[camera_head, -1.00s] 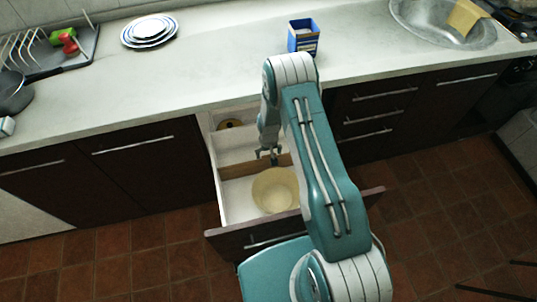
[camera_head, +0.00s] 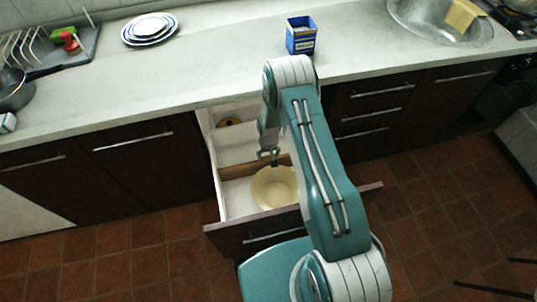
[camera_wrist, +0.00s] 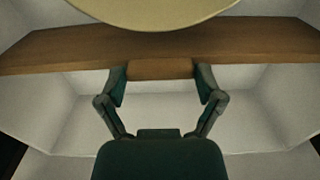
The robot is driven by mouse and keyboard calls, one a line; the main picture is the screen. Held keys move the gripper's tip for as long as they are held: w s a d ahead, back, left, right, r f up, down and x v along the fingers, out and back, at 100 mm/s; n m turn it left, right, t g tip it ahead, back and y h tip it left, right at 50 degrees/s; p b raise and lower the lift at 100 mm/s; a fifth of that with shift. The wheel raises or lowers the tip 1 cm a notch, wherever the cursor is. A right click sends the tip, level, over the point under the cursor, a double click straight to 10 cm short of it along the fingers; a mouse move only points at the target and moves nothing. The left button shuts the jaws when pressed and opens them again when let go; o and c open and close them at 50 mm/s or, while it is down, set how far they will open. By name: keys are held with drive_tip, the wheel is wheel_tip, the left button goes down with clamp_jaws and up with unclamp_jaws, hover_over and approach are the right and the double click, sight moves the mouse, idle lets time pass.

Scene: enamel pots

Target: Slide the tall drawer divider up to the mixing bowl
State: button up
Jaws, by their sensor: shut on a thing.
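The tall drawer divider is a brown wooden board (camera_head: 234,171) running across the open drawer, just behind the cream mixing bowl (camera_head: 272,188). In the wrist view the divider (camera_wrist: 60,52) spans the picture and the bowl's rim (camera_wrist: 155,12) overlaps its far edge; I cannot tell whether they touch. My gripper (camera_head: 272,158) is over the drawer at the divider. In the wrist view my gripper (camera_wrist: 160,72) is shut on the divider's middle, one finger at each side of the grasped section. Part of the bowl is hidden behind my arm in the head view.
The counter above holds stacked plates (camera_head: 150,28), a blue box (camera_head: 301,36) and a sink (camera_head: 440,25).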

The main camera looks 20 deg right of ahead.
drive_tip(key=o, duration=1.1)
drive_tip(key=shift+c, duration=0.2)
drive_tip(key=shift+w, duration=0.1)
wheel_tip(320, 180, up, 12)
drive_tip(key=s+r+t, duration=0.1)
drive_tip(key=s+r, duration=0.3)
drive_tip(key=r, duration=1)
drive_tip(key=s+r+t, duration=0.2)
drive_tip(key=s+r, duration=0.1)
drive_tip(key=r, duration=1.1)
drive_tip(key=s+r+t, duration=0.1)
drive_tip(key=s+r, duration=0.4)
drive_tip(key=s, duration=0.5)
drive_tip(key=s+r+t, duration=0.1)
drive_tip(key=s+r, duration=0.5)
drive_tip(key=s, duration=0.5)
drive_tip(key=shift+r+t, duration=0.15)
drive_tip(key=shift+t, duration=0.15)
